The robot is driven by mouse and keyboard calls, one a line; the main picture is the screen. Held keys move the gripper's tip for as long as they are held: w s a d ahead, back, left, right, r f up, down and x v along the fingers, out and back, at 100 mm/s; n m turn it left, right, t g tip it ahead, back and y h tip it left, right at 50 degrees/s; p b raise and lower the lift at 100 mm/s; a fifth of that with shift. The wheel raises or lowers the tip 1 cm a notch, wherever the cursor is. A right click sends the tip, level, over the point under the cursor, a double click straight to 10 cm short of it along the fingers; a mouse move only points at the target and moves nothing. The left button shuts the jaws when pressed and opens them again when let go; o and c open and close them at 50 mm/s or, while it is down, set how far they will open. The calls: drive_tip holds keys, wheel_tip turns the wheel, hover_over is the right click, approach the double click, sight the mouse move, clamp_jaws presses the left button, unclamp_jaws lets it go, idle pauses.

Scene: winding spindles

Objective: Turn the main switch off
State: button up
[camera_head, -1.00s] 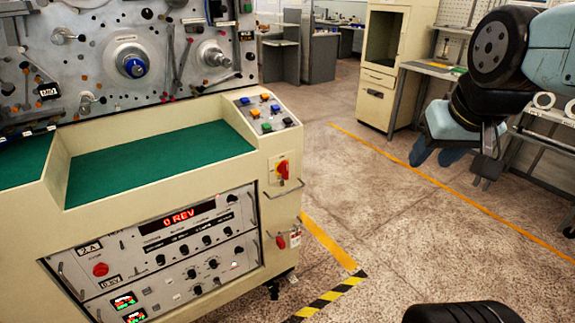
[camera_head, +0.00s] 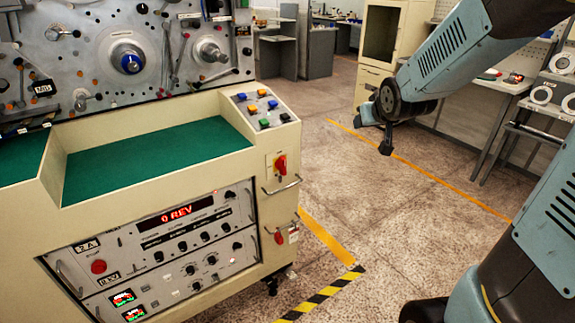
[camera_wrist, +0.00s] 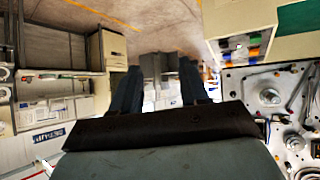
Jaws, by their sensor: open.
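The main switch (camera_head: 281,165), a red rotary knob on a yellow plate, sits on the cream end panel of the winding machine (camera_head: 160,258) in the head view. Its knob looks roughly upright. My gripper (camera_head: 371,136) hangs in the air to the right of the switch, well apart from it, with empty fingers. In the wrist view both fingers of my gripper (camera_wrist: 158,85) stand apart with nothing between them. I cannot make out the main switch in the wrist view.
A metal handle (camera_head: 283,186) sticks out just below the switch. A second red knob (camera_head: 279,237) is lower on the panel. Coloured push buttons (camera_head: 262,107) are above. A workbench (camera_head: 503,83) stands at right. The floor between is clear.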

drive_tip(key=w+a+f+n+t+y, duration=0.1)
drive_tip(key=w+a+f+t, duration=0.1)
drive_tip(key=w+a+f, duration=0.35)
drive_tip(key=n+t+y, duration=0.3)
drive_tip(key=n+y, duration=0.1)
drive_tip(key=y, duration=0.4)
approach(285, 164)
drive_tip(key=x, duration=0.9)
drive_tip(key=shift+w+a, duration=0.15)
drive_tip(key=shift+w, duration=0.15)
drive_tip(key=shift+c, duration=0.3)
drive_tip(key=c, duration=0.7)
clamp_jaws()
